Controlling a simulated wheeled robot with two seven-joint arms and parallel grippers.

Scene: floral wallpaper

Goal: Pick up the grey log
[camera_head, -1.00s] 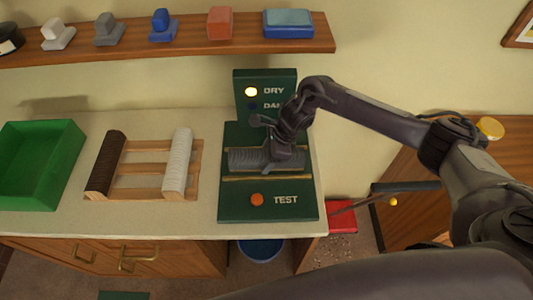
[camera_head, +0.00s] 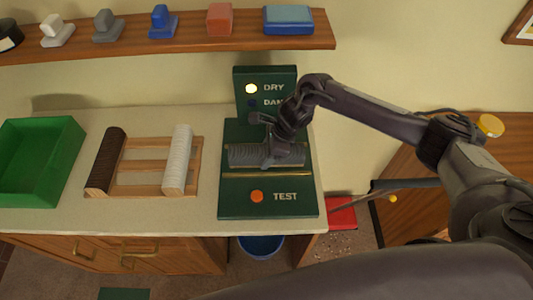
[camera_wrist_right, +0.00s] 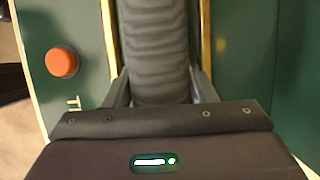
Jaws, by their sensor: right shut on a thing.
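The grey log (camera_head: 245,155) lies across the green tester (camera_head: 235,205) in the head view, between its two wooden rails. My right gripper (camera_head: 280,160) is at the right part of the log, shut on it from above. In the right wrist view the grey log (camera_wrist_right: 155,60) runs up the picture between my two fingers (camera_wrist_right: 160,90), one at each side. It appears still down at the tester; whether it is lifted clear I cannot tell. My left gripper is not in view.
A wooden rack (camera_head: 147,170) left of the tester holds a dark brown log (camera_head: 106,160) and a white log (camera_head: 177,160). A green bin (camera_head: 35,190) stands at the far left. A shelf (camera_head: 180,48) hangs above.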

